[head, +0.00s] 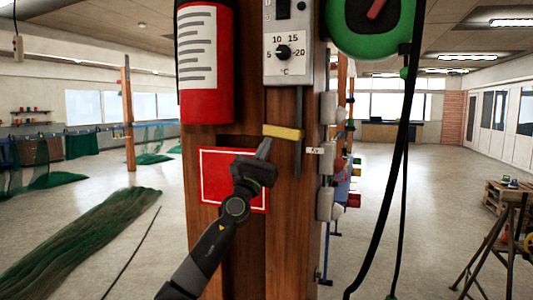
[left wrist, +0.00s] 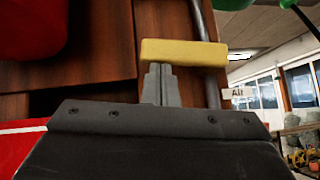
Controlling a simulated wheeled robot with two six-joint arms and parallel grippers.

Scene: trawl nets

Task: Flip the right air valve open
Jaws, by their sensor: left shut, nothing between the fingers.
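A yellow valve lever (head: 284,132) lies roughly level across the wooden post, on a thin grey vertical pipe (head: 298,150). It also shows in the left wrist view (left wrist: 184,53), with the pipe behind its right part. A small white tag (head: 314,150) sits right of the pipe; it reads "Air" in the left wrist view (left wrist: 237,93). My left gripper (head: 264,148) is shut and empty, its fingertips just below the lever's left part. In the left wrist view the tips (left wrist: 158,72) meet the lever's lower edge; I cannot tell whether they touch. My right gripper is not in view.
A red extinguisher (head: 206,70) hangs upper left on the wooden post (head: 258,265). A thermostat box (head: 288,45) is above the lever, a green hose reel (head: 372,28) upper right with a black hose (head: 395,170) hanging down. A red sign (head: 212,178) is behind my gripper.

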